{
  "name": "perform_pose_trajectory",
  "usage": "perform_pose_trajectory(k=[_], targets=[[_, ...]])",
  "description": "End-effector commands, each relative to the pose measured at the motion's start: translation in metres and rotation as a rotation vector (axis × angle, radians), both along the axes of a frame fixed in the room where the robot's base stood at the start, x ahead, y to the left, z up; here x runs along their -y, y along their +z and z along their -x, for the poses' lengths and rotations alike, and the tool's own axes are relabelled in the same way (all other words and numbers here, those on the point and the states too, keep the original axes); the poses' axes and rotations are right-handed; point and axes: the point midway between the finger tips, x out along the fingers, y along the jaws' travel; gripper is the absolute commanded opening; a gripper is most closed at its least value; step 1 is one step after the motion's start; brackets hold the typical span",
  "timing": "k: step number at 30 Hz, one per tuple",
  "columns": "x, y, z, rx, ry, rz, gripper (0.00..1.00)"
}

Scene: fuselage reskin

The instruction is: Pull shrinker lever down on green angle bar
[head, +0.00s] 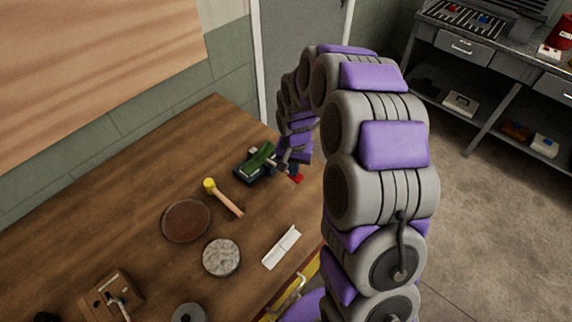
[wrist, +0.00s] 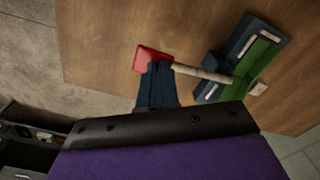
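The shrinker (head: 243,172) is a dark blue-green tool on the wooden bench, also at upper right in the wrist view (wrist: 240,45). The green angle bar (head: 262,155) lies across it, also in the wrist view (wrist: 256,62). The pale lever (wrist: 205,73) runs left from the shrinker toward a red block (wrist: 150,59) in line with its end. The red also shows in the head view (head: 296,178). My gripper (wrist: 155,72) has dark blue fingers close together at the red block and lever end. I cannot tell whether they grip either.
On the wooden bench (head: 150,245) are a yellow-headed mallet (head: 225,197), a brown disc (head: 186,221), a grey round block (head: 221,258) and a white angle strip (head: 282,247). A wall stands behind the bench. A grey workbench (head: 500,62) is at right, with open floor between.

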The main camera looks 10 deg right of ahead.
Motion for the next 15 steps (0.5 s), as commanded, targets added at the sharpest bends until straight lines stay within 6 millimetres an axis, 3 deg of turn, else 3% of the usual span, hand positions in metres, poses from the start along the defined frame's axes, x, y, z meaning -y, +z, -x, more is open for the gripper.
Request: perform_pose_trajectory(k=[15], targets=[[0.000,0.040,-0.001,0.004,0.000,0.000,0.00]])
